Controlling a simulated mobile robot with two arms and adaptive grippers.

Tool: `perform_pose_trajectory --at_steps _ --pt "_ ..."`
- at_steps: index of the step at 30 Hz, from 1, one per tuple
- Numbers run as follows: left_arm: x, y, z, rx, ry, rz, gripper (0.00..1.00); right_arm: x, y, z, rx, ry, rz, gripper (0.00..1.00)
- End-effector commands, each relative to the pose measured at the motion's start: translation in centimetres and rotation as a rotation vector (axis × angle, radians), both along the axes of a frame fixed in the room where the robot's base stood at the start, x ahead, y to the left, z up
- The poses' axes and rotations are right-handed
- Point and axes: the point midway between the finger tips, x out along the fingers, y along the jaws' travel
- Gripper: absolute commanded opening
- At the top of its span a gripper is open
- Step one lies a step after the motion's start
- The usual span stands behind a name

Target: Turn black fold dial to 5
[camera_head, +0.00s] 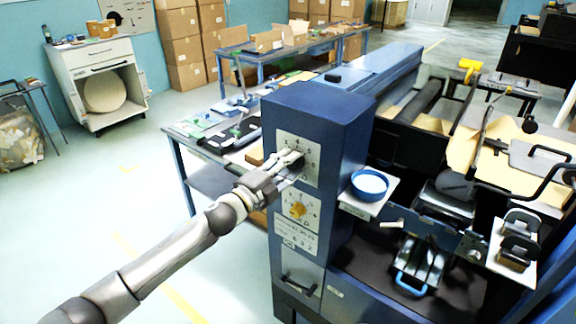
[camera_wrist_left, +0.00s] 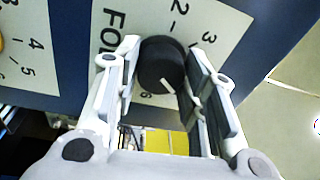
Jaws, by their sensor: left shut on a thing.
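The black fold dial (camera_wrist_left: 160,62) sits on a white scale plate (camera_wrist_left: 215,22) on the front of the blue machine column. In the left wrist view it is between the two fingers of my left gripper (camera_wrist_left: 161,82), which is shut on it. A short white mark on the dial points to the lower right in that view. The numbers 2, 3 and 6 show around it; others are hidden by the fingers. In the head view my left gripper (camera_head: 292,164) covers most of the dial. My right gripper is not in view.
A yellow dial (camera_head: 298,210) with its own number plate is just below on the blue column (camera_head: 345,125). A blue bowl (camera_head: 369,185) stands on a small shelf to the right. A drawer handle (camera_head: 298,286) is lower down. Open floor (camera_head: 130,200) lies to the left.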

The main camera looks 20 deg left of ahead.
Motion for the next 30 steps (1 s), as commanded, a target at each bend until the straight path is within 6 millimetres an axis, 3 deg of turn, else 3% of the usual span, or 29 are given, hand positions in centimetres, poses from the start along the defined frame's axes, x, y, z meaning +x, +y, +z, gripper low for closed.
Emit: perform_pose_trajectory --at_steps 9,24,25,30 --pt "-0.01 -0.03 -0.05 0.103 -0.036 -0.001 0.14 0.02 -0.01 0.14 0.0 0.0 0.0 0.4" --pt "-0.02 -0.04 -0.11 0.117 -0.041 -0.001 0.14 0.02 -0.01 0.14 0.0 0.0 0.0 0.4" --pt "-0.02 -0.04 -0.11 0.117 -0.041 -0.001 0.39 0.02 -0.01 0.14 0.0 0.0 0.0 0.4" --pt "-0.01 -0.03 -0.08 0.117 -0.041 -0.001 0.61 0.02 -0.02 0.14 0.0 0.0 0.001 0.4"
